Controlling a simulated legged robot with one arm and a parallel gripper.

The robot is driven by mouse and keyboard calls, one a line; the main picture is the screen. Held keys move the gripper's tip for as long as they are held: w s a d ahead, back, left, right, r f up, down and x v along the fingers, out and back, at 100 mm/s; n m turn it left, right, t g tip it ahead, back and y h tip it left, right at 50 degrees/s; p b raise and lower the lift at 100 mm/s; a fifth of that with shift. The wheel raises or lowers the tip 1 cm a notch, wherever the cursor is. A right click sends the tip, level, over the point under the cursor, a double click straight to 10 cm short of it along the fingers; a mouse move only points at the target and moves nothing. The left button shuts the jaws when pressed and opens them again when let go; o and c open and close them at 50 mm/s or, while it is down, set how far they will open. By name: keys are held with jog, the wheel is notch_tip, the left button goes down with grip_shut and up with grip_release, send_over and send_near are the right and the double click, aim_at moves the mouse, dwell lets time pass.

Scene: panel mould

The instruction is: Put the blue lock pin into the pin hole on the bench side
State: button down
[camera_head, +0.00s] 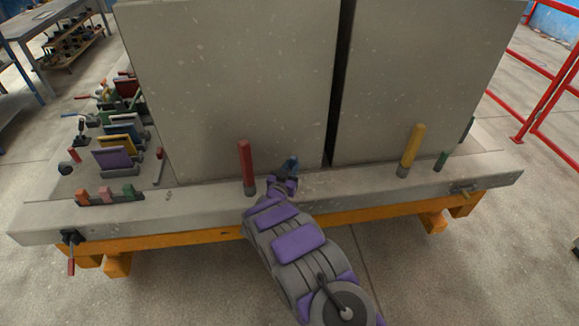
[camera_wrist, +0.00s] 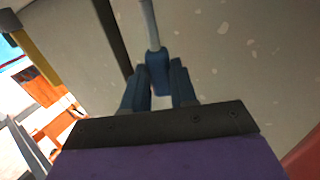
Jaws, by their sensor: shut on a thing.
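My gripper (camera_head: 284,182) is above the front ledge of the bench, just right of the red post, close to the concrete panel. In the wrist view my gripper (camera_wrist: 160,88) is shut on the blue lock pin (camera_wrist: 157,70). The pin's blue grip sits between the fingertips, and its grey shaft (camera_wrist: 149,22) points away from the jaws, toward the panel face. In the head view the blue pin (camera_head: 292,163) shows small at the arm's end. The bench (camera_head: 340,188) has a grey ledge on an orange frame. I cannot make out the pin hole.
Two upright concrete panels (camera_head: 235,80) stand behind my gripper with a dark gap between them. Coloured clamps (camera_head: 115,158) crowd the left. Red railing (camera_head: 540,120) stands right.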

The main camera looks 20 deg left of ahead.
jog(key=shift+d+r, duration=0.15)
jog(key=shift+d, duration=0.25)
jog(key=shift+a, duration=0.1)
jog(key=shift+s+a+p, duration=0.1)
jog(key=shift+a+p, duration=0.2)
jog(key=shift+a, duration=0.1)
jog(key=shift+d+p, duration=0.35)
jog(key=shift+p, duration=0.05)
dwell(0.9)
jog(key=shift+f+b, duration=0.35)
jog(key=shift+f, duration=2.45)
jog(key=c, duration=0.8)
grip_release()
jog(key=shift+s, duration=0.1)
